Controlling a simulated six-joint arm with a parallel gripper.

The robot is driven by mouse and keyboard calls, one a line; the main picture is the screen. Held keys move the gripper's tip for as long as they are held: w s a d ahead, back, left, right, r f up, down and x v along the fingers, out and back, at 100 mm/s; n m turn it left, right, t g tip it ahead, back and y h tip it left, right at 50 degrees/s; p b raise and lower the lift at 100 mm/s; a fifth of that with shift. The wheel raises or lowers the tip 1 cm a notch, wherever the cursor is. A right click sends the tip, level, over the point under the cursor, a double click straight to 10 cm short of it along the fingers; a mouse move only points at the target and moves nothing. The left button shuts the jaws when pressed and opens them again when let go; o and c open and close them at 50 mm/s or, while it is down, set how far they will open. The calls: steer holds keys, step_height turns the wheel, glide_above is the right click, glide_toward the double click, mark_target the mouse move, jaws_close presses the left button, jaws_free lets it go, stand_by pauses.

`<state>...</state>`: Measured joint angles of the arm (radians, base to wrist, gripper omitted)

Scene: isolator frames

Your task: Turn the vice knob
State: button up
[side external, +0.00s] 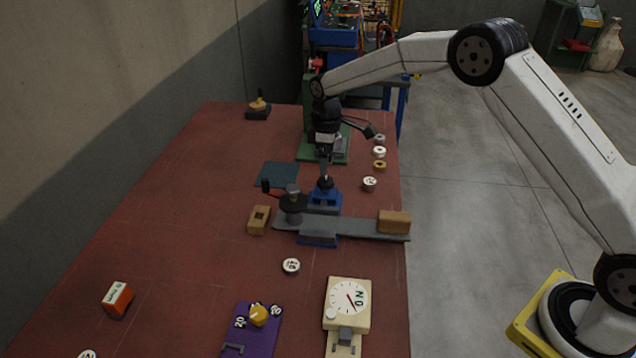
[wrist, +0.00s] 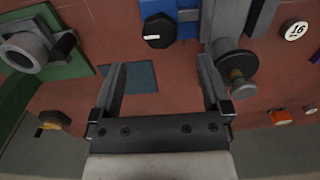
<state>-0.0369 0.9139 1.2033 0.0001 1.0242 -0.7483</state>
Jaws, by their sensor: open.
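The vice knob (side external: 325,183) is dark and sits on top of a blue vice (side external: 325,201) near the middle of the red table. In the wrist view the knob (wrist: 158,30) is black and many-sided with a white mark on its face, on the blue vice body (wrist: 186,28). My gripper (side external: 325,168) points down just above the knob in the side view. In the wrist view my gripper (wrist: 162,68) is open, with nothing between its fingers. The knob shows beyond the fingertips there, and I cannot tell the exact gap.
A crank wheel (side external: 292,203) and a grey bar (side external: 365,228) with a wooden block (side external: 394,222) stand close to the vice. A green-based fixture (wrist: 62,50) lies left in the wrist view. A flat teal mat (side external: 277,174) lies beside.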

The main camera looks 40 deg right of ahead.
mark_target(326, 180)
steer(key=shift+f, duration=3.05)
steer(key=c, duration=1.3)
steer(key=shift+m, duration=0.5)
steer(key=m, duration=1.2)
steer(key=shift+m, duration=0.3)
